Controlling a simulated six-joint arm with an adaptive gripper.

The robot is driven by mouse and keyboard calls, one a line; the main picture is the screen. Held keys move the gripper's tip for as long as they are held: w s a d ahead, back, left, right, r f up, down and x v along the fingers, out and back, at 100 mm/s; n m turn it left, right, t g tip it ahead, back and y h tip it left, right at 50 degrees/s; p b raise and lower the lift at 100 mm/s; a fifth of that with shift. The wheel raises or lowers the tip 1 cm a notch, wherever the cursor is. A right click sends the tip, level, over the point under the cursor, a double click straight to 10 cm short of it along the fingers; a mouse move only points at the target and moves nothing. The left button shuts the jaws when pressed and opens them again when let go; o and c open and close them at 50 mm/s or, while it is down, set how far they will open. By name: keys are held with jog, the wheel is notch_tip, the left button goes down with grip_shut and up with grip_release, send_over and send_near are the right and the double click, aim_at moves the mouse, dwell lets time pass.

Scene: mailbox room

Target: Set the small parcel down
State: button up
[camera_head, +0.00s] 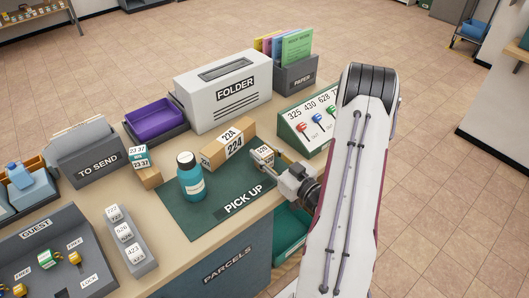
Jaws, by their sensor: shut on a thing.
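My gripper (273,158) reaches in from the right and is shut on a small parcel (262,154), a little tan box with a white numbered label. The parcel is at the right part of the dark green PICK UP mat (205,218). I cannot tell whether it touches the mat or hangs just above it. A longer tan parcel (210,163) labelled 224 lies on the mat to its left. My fingers hide part of the small parcel.
A teal bottle (190,182) stands on the mat's left part. A small 23 37 parcel (148,176) is left of the mat. The mat's front middle is clear.

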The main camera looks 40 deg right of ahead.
jog(key=o, duration=1.2)
jog(key=shift+c, duration=0.2)
jog(key=shift+r, duration=0.1)
jog(key=shift+s, duration=0.1)
jog(key=s, duration=1.2)
jog(key=shift+o, duration=0.5)
jog(key=shift+d, duration=0.1)
